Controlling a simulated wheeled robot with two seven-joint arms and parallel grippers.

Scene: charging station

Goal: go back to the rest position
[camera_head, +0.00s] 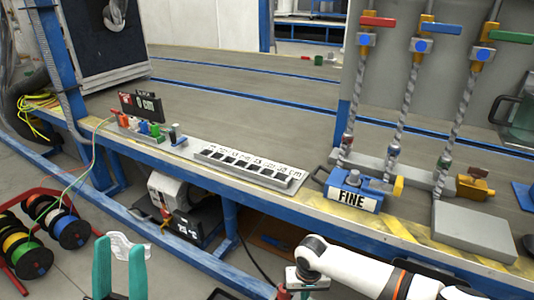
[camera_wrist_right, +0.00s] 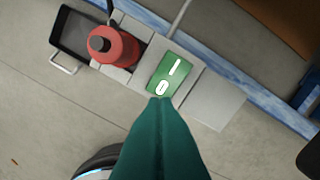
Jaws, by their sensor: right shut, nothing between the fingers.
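My left gripper (camera_head: 120,242) is at the bottom left of the head view, its two teal fingers pointing up and spread apart. A crumpled whitish piece shows at its fingertips; I cannot tell what it is. My right arm (camera_head: 360,268) comes in at the bottom right of the head view, low in front of the bench. In the right wrist view, my right gripper (camera_wrist_right: 161,99) has its teal fingers pressed together with nothing between them. Its tips overlap the lower edge of a green rocker switch (camera_wrist_right: 172,72) marked 1 and 0; contact cannot be told.
The blue-edged bench (camera_head: 230,110) holds a labelled grey strip (camera_head: 250,170), a blue block marked FINE (camera_head: 350,200) and hanging hoses with coloured valve handles (camera_head: 432,28). Cable reels (camera_head: 70,230) stand on the floor at left.

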